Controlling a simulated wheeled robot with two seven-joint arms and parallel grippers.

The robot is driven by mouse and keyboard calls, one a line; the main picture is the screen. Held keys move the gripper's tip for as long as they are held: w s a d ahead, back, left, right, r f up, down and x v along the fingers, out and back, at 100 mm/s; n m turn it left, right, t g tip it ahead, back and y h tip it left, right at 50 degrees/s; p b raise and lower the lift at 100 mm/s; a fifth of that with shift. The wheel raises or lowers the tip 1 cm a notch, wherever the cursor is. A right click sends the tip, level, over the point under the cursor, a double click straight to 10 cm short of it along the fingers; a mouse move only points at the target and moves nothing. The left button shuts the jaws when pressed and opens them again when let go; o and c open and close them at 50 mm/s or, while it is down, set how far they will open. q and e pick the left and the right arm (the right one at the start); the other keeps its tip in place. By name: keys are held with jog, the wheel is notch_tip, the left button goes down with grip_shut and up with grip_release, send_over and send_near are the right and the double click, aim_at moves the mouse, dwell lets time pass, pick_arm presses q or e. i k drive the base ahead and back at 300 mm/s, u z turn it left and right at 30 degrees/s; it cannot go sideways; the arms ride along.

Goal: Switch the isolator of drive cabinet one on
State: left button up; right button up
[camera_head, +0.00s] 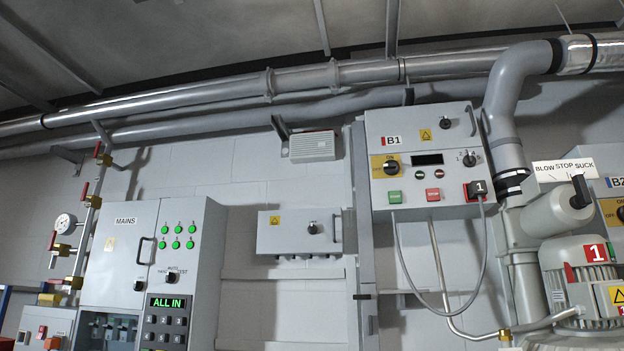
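The drive cabinet labelled B1 (418,165) is a grey box on the wall, right of the middle. Its isolator (391,167) is a black rotary knob on a yellow plate marked ON at the top, at the cabinet's left. The knob's exact position is too small to tell. The display (427,159) beside it is dark. Neither of my grippers is in view.
A second cabinet marked B2 (615,205) is cut off at the right edge. A blower marked 1 (580,268) and a lever (580,190) under a BLOW STOP SUCK sign stand at lower right. The MAINS cabinet (125,255) is at left. Pipes run along the top.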

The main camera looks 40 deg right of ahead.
aim_at(391, 166)
jog(key=z, duration=0.35)
jog(key=i, duration=1.4)
jog(key=z, duration=0.9)
